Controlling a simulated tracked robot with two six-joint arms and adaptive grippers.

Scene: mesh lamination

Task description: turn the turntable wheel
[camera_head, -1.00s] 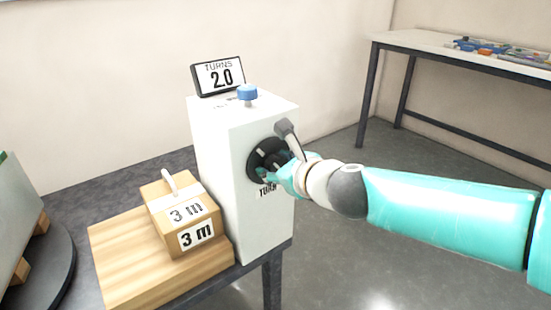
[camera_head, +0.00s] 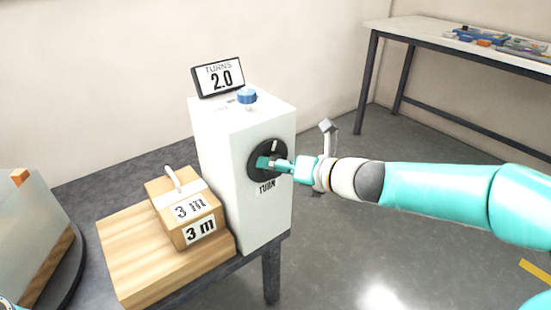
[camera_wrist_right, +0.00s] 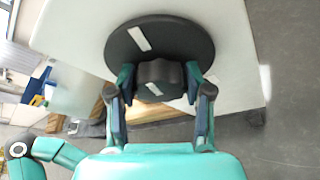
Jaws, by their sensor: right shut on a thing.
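The turntable wheel (camera_head: 280,148) is a black disc with a white mark, on the right-hand face of a white box (camera_head: 226,150) above a "TURN" label. In the right wrist view the wheel (camera_wrist_right: 184,38) has a dark grip (camera_wrist_right: 160,78) at its middle. My right gripper (camera_head: 272,162) is shut on that grip, a finger on each side of it in the wrist view (camera_wrist_right: 159,85). The display (camera_head: 218,77) on the box reads "TURNS 2.0". The dark round turntable (camera_head: 75,268) at the left edge carries a pale upright panel (camera_head: 32,235). My left gripper does not show.
A blue knob (camera_head: 247,96) is on the box top. A cardboard box (camera_head: 183,208) marked "3 m" sits on a wooden board (camera_head: 128,255) beside the white box. A side table (camera_head: 415,32) with several coloured items stands at the back right. The floor (camera_head: 420,240) between is clear.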

